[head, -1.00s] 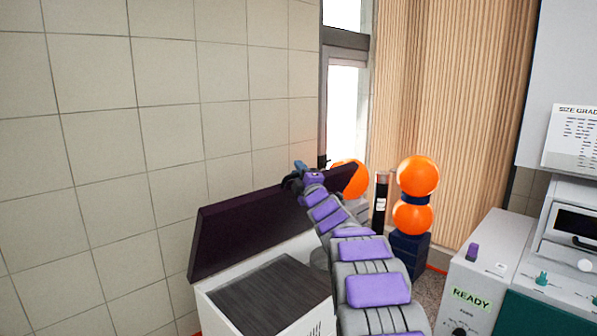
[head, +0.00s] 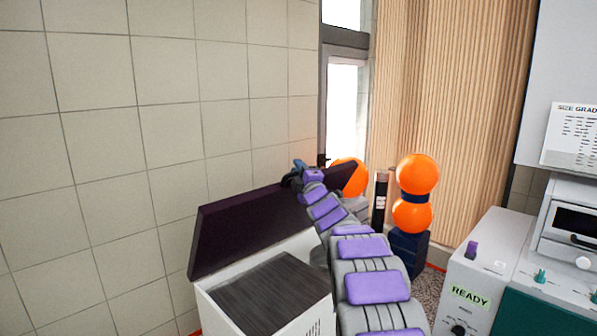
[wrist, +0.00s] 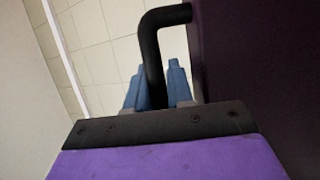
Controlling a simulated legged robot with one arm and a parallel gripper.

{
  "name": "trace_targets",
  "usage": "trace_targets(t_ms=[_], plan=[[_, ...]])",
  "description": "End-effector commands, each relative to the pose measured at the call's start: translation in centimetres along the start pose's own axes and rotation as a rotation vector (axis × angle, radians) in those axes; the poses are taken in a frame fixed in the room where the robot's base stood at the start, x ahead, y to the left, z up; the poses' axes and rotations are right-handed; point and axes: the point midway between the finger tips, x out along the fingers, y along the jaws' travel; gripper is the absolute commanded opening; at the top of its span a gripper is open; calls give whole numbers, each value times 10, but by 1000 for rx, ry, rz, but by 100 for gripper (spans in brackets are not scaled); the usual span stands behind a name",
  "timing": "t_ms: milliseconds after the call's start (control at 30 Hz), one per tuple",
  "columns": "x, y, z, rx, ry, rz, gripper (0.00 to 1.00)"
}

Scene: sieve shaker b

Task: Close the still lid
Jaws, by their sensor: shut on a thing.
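The still lid (head: 240,226) is a dark purple panel that stands raised and tilted at the back of a white box (head: 318,320) with a dark slatted top. In the wrist view the lid (wrist: 262,75) fills the right side, and a black bent handle (wrist: 152,50) comes out from it. My gripper (wrist: 158,85) has its blue fingers on either side of the handle, shut on it. In the head view my gripper (head: 298,166) is at the lid's upper edge, near its right end. My arm hides part of the box and the lid's right end.
A white machine with a READY label (head: 470,296) stands at the lower right. Orange balls (head: 418,174) on dark blue stands are behind my arm. A tiled wall (head: 100,150) lies close behind and left of the lid.

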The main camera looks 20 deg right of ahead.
Motion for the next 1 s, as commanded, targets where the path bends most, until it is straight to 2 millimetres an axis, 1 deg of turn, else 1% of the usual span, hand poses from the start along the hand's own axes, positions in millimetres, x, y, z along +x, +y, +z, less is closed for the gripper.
trace_targets(t_ms=[33, 167, 367, 667, 1000], plan=[[0, -4, 0, 0, 0, -5, 0], [-3, -6, 1, 3, -1, 0, 0], [-16, -12, 6, 16, -1, 29, 0], [-51, -23, 19, 50, 1, 126, 0], [-93, -41, 41, 98, 0, 251, 0]])
